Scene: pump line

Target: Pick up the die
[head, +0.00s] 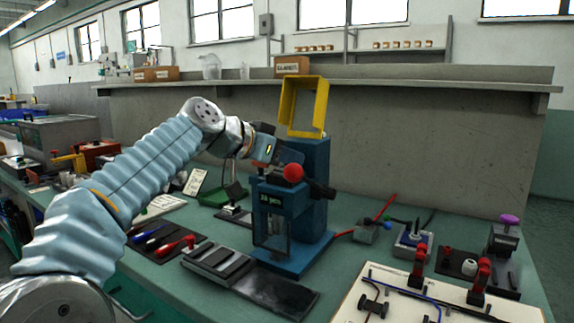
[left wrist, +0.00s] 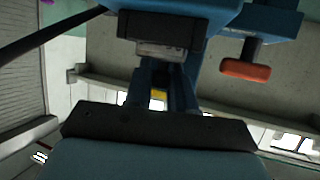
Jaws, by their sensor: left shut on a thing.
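My left gripper (head: 292,157) is beside the upper part of a blue press (head: 312,215) marked "16 pcs", just above its red ball knob (head: 293,173). Its fingers also show in the left wrist view (left wrist: 168,78), running up from the dark palm bar. They are shut on a dark block with a pale grey face (left wrist: 160,48), which I take to be the die. In the head view the die is hidden by the gripper and the press. My right gripper is not in view.
A yellow frame (head: 304,106) stands on top of the press. A dark tray (head: 218,262) lies left of the press foot, with screwdrivers on a mat (head: 165,243) further left. A white board (head: 400,300) with red clamps is at the front right.

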